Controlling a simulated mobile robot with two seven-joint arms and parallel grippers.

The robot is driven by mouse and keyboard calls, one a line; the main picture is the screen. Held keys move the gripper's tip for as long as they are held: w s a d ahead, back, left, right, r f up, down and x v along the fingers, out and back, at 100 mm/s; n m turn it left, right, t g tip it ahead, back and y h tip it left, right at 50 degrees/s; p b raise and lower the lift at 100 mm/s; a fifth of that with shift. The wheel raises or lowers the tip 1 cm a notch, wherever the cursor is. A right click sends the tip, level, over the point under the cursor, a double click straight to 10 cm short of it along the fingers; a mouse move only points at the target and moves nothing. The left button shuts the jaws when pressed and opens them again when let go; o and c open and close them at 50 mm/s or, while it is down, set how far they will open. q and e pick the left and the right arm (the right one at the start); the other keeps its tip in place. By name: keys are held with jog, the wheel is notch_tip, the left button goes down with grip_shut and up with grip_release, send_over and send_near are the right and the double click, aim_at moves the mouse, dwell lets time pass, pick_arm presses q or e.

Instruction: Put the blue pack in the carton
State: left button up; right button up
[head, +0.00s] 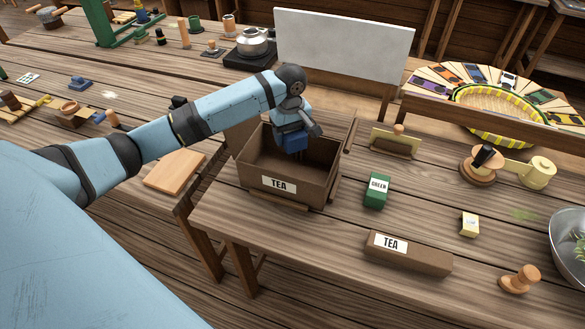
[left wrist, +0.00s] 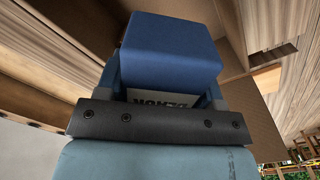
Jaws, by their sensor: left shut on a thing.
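The blue pack (head: 294,139) is held by my left gripper (head: 293,128) above the opening of the brown carton marked TEA (head: 258,186). In the head view its lower part appears at or just inside the carton's rim; how deep it is I cannot tell. In the left wrist view the blue pack (left wrist: 170,45) fills the middle, between the fingers of my left gripper (left wrist: 160,90), with carton walls around it. The carton is open at the top and stands on the table. My right gripper is not in view.
A green pack (head: 376,190) and a small yellow pack (head: 469,224) stand right of the carton. A brown TEA lid (head: 408,253) lies in front. A metal bowl (head: 570,238) stands at the right edge. A white board (head: 343,50) rises behind.

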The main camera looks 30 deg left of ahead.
aim_at(291, 170)
pick_arm(q)
notch_tip(291, 170, down, 15)
jog(key=shift+r, duration=0.2)
jog(key=shift+f, duration=0.1)
jog(key=o, duration=1)
jog(key=shift+c, duration=0.2)
jog(key=shift+r, duration=0.4)
notch_tip(291, 170, up, 12)
jog(key=shift+f, duration=0.25)
